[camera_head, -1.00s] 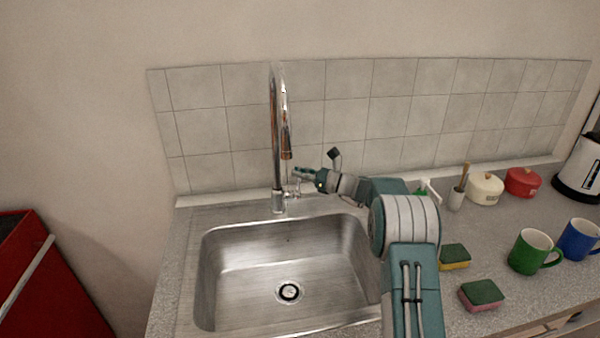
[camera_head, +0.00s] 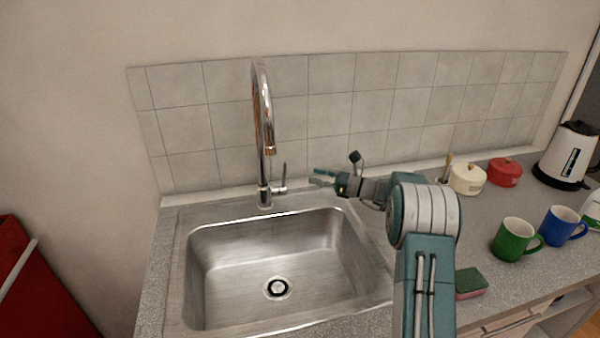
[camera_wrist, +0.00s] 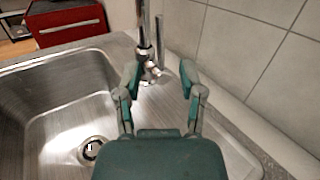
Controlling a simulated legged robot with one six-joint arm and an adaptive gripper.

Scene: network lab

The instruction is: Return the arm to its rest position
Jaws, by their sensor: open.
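My gripper (camera_head: 318,178) is open and empty. In the head view it hangs over the back right rim of the sink, to the right of the faucet (camera_head: 264,135) and apart from its lever. My arm reaches to it from the lower right. In the wrist view the two fingers of my gripper (camera_wrist: 158,80) are spread, and the faucet base (camera_wrist: 148,66) shows beyond and between them. Nothing is between the fingertips.
The steel sink (camera_head: 215,312) is empty. To the right on the counter stand a green mug (camera_head: 513,240), a blue mug (camera_head: 560,226), a cream pot (camera_head: 467,180), a red pot (camera_head: 504,172) and a kettle (camera_head: 568,155). A sponge (camera_head: 470,283) lies beside my arm. A tiled wall (camera_head: 330,105) stands behind.

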